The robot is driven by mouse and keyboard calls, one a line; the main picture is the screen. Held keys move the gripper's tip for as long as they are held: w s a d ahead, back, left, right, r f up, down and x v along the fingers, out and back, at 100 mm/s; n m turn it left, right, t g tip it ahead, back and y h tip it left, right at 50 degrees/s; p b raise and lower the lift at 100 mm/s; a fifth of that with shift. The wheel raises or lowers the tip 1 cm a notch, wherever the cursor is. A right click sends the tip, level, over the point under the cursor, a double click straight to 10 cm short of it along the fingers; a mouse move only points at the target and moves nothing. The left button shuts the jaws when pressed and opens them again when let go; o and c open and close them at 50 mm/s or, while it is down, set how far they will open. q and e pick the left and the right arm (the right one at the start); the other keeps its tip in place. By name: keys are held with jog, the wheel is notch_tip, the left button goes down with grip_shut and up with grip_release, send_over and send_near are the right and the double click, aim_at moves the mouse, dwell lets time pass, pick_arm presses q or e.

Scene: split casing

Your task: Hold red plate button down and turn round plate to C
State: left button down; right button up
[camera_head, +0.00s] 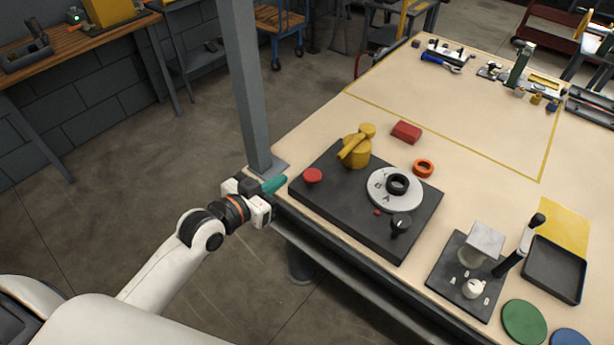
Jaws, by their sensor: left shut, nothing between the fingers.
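A dark base plate (333,213) lies near the table's left edge. On its left part is the red button (313,175), a round red cap. The pale round plate (408,203) with a black ring knob (397,184) sits on its right part; letters B and A show on it, and C cannot be made out. A small red mark (377,212) lies beside the round plate. My left gripper (276,185), with teal fingers, is shut and empty at the table edge, left of the red button and apart from it. My right gripper is not in view.
A yellow lever on a cylinder (357,151) stands on the base's back side, a black knob (401,223) at its front right. A grey post (246,90) rises behind my left gripper. A red block (407,131) and orange ring (423,168) lie beyond the base.

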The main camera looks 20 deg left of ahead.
pick_arm(q)
jog(key=p, duration=0.1)
send_over(312, 181)
jog(key=s+a, duration=0.1)
jog(key=a, duration=0.1)
jog(key=f, duration=0.5)
jog(key=shift+w+d+f, duration=0.1)
jog(key=shift+w+d, duration=0.1)
jog(key=shift+w, duration=0.1)
jog(key=shift+f, duration=0.5)
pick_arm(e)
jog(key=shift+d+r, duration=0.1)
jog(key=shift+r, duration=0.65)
